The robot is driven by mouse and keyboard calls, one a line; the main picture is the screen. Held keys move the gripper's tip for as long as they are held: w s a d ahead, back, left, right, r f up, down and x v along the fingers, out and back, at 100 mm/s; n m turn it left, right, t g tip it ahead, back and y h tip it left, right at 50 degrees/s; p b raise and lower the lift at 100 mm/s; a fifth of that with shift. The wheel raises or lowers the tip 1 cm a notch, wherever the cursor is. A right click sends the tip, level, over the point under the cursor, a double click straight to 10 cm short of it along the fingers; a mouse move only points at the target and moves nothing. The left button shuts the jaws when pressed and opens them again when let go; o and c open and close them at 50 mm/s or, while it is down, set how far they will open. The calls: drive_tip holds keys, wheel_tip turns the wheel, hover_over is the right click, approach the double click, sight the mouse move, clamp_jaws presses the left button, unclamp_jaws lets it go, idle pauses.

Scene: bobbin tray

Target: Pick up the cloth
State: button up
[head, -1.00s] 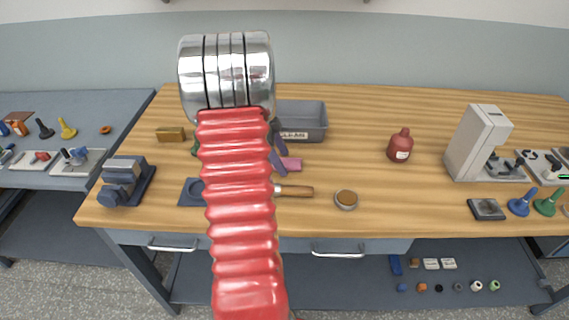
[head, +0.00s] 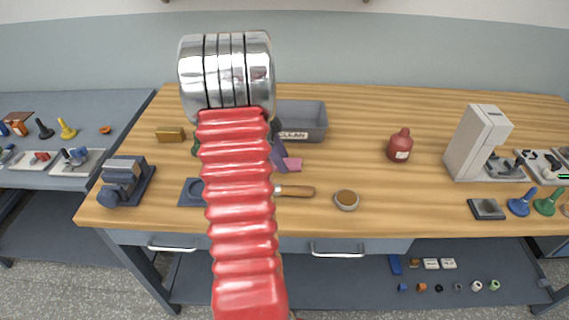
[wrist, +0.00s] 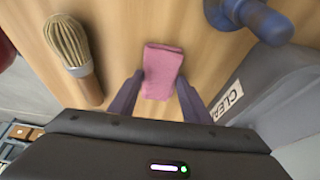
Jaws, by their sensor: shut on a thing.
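The cloth (wrist: 162,72) is a small pink folded piece, seen in the wrist view between the two dark fingers of my gripper (wrist: 158,96). In the head view the cloth (head: 293,164) shows just right of my red arm sleeve, beside the purple-grey fingers of my gripper (head: 277,154). My gripper is shut on the cloth. The part between the fingertips is partly hidden, and I cannot tell whether the cloth is clear of the wooden bench.
The grey bin labelled CLEAN (head: 314,122) stands close behind the cloth. A wooden-handled brush (head: 296,191) lies in front, with a round tin (head: 346,200) beside it. A red bottle (head: 400,146) stands to the right. Bare bench lies between the bin and bottle.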

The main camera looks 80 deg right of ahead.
drive_tip(key=shift+c, duration=1.4)
wheel_tip(320, 180, up, 10)
